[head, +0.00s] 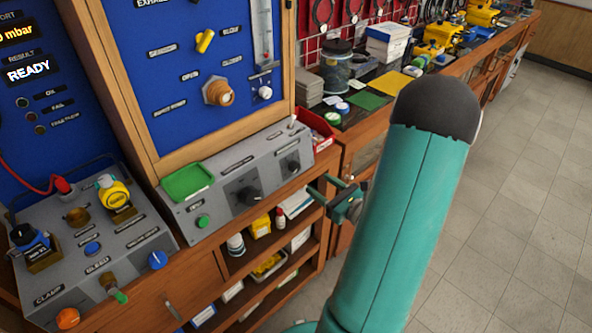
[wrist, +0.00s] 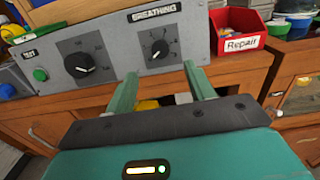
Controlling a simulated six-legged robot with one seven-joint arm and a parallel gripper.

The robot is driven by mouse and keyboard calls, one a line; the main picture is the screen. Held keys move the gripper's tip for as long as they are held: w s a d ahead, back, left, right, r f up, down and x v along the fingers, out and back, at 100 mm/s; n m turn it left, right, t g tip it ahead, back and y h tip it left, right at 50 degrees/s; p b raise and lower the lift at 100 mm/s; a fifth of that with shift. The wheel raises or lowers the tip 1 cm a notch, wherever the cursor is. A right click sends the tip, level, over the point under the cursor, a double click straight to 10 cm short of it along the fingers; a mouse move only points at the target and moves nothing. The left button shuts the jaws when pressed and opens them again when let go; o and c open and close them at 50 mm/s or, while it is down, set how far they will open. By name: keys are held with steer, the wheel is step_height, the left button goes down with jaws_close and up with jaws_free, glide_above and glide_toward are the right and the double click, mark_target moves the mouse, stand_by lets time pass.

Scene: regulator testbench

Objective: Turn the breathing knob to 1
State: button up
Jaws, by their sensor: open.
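The breathing knob (wrist: 158,49) is a small dark knob on the grey control box, under a "BREATHING" label in the wrist view, with tick marks around it. It also shows at the right end of the box in the head view (head: 293,167). Its exact pointer setting is too small to read. My gripper (wrist: 160,72) is open and empty. Its two green fingers point toward the box front, just below the knob, apart from it. In the head view my gripper (head: 322,190) is right of and below the knob.
A larger dark knob (wrist: 80,65) and a green button (wrist: 40,75) sit left on the same box (head: 219,200). A red "Repair" bin (wrist: 238,32) stands right of it. Open shelves (head: 262,262) with bottles and boxes lie below. The tiled floor at right is clear.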

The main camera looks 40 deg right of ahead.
mark_target(297, 168)
steer(key=w, duration=0.9)
steer(key=shift+w+a, duration=0.1)
steer(key=shift+w, duration=0.25)
steer(key=c, duration=1)
steer(key=shift+m, duration=0.4)
steer(key=m, duration=0.2)
steer(key=m+h, duration=0.1)
steer(key=m, duration=0.2)
steer(key=shift+h, duration=0.3)
steer(key=m+g+h, duration=0.1)
steer(key=m, duration=0.4)
steer(key=shift+m, duration=0.4)
